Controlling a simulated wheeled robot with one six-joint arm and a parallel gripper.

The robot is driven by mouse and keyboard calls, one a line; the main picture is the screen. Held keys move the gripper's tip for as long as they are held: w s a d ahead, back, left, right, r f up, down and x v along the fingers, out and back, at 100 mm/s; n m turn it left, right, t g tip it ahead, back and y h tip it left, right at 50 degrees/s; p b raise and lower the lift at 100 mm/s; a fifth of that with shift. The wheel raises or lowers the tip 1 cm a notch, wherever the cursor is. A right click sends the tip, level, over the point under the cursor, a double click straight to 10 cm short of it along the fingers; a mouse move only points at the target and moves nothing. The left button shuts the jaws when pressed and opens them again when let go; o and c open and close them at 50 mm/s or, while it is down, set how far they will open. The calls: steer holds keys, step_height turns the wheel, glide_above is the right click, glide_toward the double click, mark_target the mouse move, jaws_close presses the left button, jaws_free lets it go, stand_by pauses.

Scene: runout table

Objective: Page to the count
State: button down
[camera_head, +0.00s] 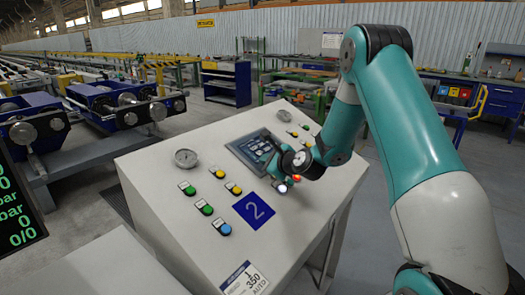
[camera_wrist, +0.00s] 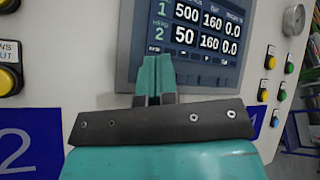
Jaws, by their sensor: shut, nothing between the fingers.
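The control screen (camera_head: 257,148) is set in the sloped top of a grey console. In the wrist view the screen (camera_wrist: 200,35) shows a row 1 with 500, 160, 0.0 and a row 2 with 50, 160, 0.0, above a strip of small labels too small to read. My gripper (camera_wrist: 157,66) is shut and empty, its teal fingertips in front of the screen's lower left part, hiding some of the label strip. I cannot tell whether they touch. In the head view my wrist hides the fingertips and covers the screen's right side.
The console (camera_head: 150,185) carries a gauge (camera_head: 186,158), several green, yellow and blue buttons and a blue plate (camera_head: 254,210) marked 2. A black display (camera_head: 18,205) with green figures, including 0/0, stands at the left edge. Rollers and workbenches stand behind.

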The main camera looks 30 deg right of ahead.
steer(key=shift+w+f, duration=0.1)
steer(key=shift+f, duration=0.15)
steer(key=shift+r, duration=0.1)
steer(key=shift+s+r+p, duration=0.35)
steer(key=shift+r+p, duration=0.2)
steer(key=shift+r, duration=0.15)
steer(key=shift+d+r, duration=0.1)
steer(key=r+p, duration=0.1)
steer(key=s+r+p, duration=0.1)
steer(key=r, duration=0.1)
steer(key=s+r+p, duration=0.1)
steer(key=r+p, duration=0.1)
steer(key=shift+s+d+r, duration=0.15)
steer(key=shift+s+d, duration=0.05)
steer(key=shift+d, duration=0.2)
stand_by(2.7)
steer(key=r+p, duration=0.1)
steer(key=p, duration=0.8)
steer(key=s+r+p, duration=0.1)
steer(key=p, duration=0.8)
steer(key=shift+d+r, duration=0.2)
steer(key=shift+r, duration=0.2)
